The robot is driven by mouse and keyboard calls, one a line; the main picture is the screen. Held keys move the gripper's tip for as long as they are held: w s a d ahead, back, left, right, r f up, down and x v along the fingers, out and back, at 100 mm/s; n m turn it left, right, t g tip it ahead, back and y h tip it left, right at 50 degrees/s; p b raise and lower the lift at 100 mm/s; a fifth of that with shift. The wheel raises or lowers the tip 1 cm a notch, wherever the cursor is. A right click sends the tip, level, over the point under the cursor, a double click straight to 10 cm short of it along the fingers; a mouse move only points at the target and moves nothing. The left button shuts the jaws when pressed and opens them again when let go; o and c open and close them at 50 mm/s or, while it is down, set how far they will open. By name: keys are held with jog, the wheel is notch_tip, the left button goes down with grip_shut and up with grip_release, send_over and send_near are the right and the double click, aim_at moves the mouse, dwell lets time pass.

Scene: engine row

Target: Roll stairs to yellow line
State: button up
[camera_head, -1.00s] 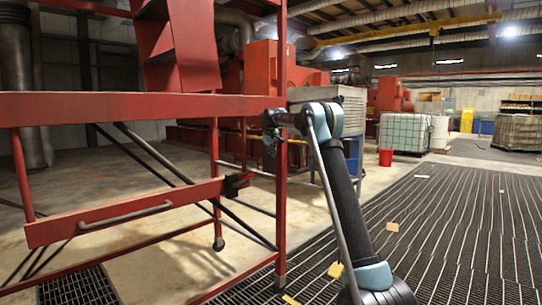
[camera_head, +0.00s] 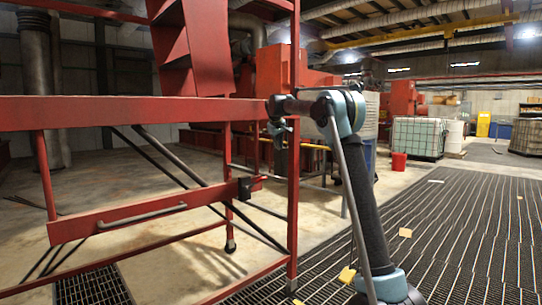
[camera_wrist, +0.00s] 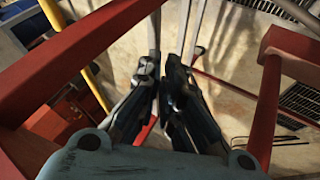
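The red rolling stairs (camera_head: 120,112) fill the left of the head view. They have red posts and rails, dark diagonal braces, red steps at the top and a caster (camera_head: 231,246). A lower red bar carries a grey handle (camera_head: 142,215). My gripper (camera_head: 277,128) is beside the near red post, at the upper rail's right end. In the wrist view my gripper (camera_wrist: 162,68) has its dark fingers a little apart, with floor showing between them and nothing clearly held. Red frame bars (camera_wrist: 262,120) lie on both sides. No continuous yellow line is clear; yellow patches (camera_head: 347,274) lie on the grating.
Dark floor grating (camera_head: 460,230) stretches open to the right. A red bucket (camera_head: 399,161), a caged white tank (camera_head: 418,138) and a yellow item (camera_head: 483,123) stand farther back. Red engines (camera_head: 275,80) stand behind the stairs. Bare concrete (camera_head: 120,170) shows beneath the stairs.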

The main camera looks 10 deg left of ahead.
jog(key=o, duration=0.5)
jog(key=shift+s+r, duration=0.1)
jog(key=s+d+f+m+g, duration=0.1)
jog(key=s+d+f+m, duration=0.1)
jog(key=s+d, duration=1.05)
jog(key=s+d+f+m+g, duration=0.1)
jog(key=s+d+m, duration=0.1)
jog(key=s+d, duration=1.05)
jog(key=s+d+f+m+g, duration=0.1)
jog(key=s+f, duration=0.5)
jog(key=s, duration=0.5)
jog(key=s+d+f+m, duration=0.1)
jog(key=s+f, duration=0.6)
jog(key=s, duration=0.3)
jog(key=s+d+f+m+g, duration=0.1)
jog(key=s+f, duration=0.5)
jog(key=s, duration=0.5)
jog(key=m+t+y, duration=0.1)
jog(key=m+y, duration=0.5)
jog(key=y, duration=1)
send_near(149, 216)
jog(key=x, duration=1.1)
jog(key=shift+f, duration=0.1)
